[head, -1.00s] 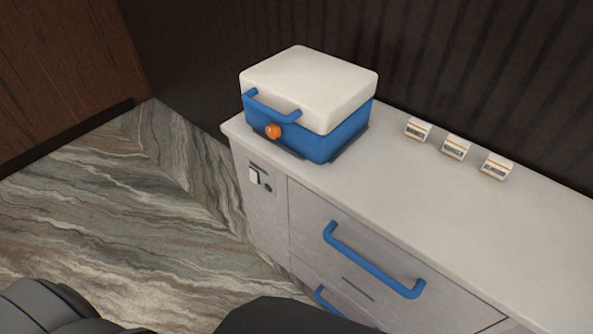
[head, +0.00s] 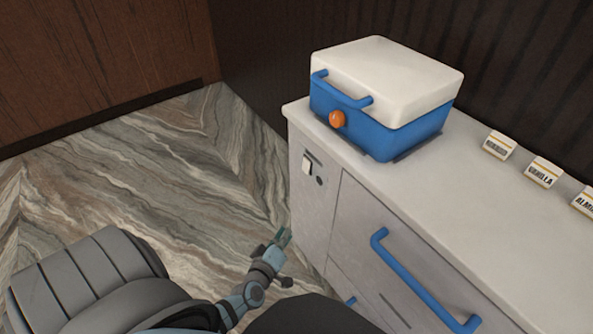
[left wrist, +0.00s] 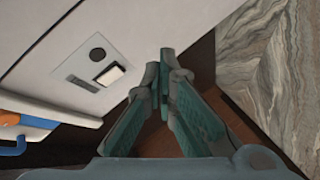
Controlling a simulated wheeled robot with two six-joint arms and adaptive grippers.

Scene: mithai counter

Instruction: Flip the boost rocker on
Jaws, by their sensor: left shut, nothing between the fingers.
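The boost rocker (head: 307,165) is a small white switch on a grey panel at the left end of the counter's front. A dark round knob or socket (head: 319,181) sits beside it. My right gripper is not in view.
A blue box with a white lid (head: 385,75), blue handle and orange knob (head: 337,119) stands on the white countertop (head: 478,190). Several small labelled blocks (head: 543,171) stand to its right. A blue drawer handle (head: 425,285) sticks out of the front. The marble floor is clear.

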